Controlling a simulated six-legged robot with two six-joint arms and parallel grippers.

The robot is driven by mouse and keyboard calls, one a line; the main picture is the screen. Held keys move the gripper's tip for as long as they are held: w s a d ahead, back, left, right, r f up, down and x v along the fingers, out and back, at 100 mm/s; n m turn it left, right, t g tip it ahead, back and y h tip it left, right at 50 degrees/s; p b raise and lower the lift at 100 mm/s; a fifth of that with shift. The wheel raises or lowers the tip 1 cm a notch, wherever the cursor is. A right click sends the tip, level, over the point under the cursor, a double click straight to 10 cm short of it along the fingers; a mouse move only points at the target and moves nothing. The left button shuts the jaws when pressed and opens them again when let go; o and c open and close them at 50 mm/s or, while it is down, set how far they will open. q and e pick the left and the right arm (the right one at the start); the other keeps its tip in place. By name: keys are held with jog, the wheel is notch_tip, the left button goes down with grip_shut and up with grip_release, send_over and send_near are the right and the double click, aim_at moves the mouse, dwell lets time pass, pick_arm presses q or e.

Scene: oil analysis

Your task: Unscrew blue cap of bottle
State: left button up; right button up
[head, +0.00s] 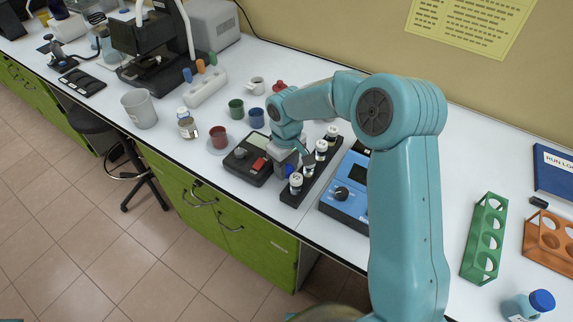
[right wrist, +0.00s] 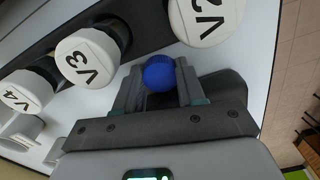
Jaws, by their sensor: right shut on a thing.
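My right gripper (head: 289,160) reaches down beside the black vial rack. In the right wrist view its two fingers (right wrist: 159,88) are shut on a round blue cap (right wrist: 160,73). The cap also shows as a small blue patch below the gripper in the head view (head: 290,170). Whatever is under the cap is hidden, so I cannot tell if it sits on a bottle. Another bottle with a blue cap (head: 541,300) is at the lower right of the head view, apart from the gripper. My left gripper is not in view.
White-capped vials stand in the black rack (head: 325,178); V3 (right wrist: 87,56) is close to my fingers. A dark device with a red button (head: 240,167) is left, a blue device (head: 338,203) right. Green (head: 484,238) and orange (head: 550,240) racks stand farther right.

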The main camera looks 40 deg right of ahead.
jog(key=shift+w, duration=0.1)
jog(key=shift+f, duration=0.2)
jog(key=o, duration=1.2)
jog(key=shift+c, duration=0.2)
notch_tip(320, 180, up, 12)
jog(key=shift+r, duration=0.25)
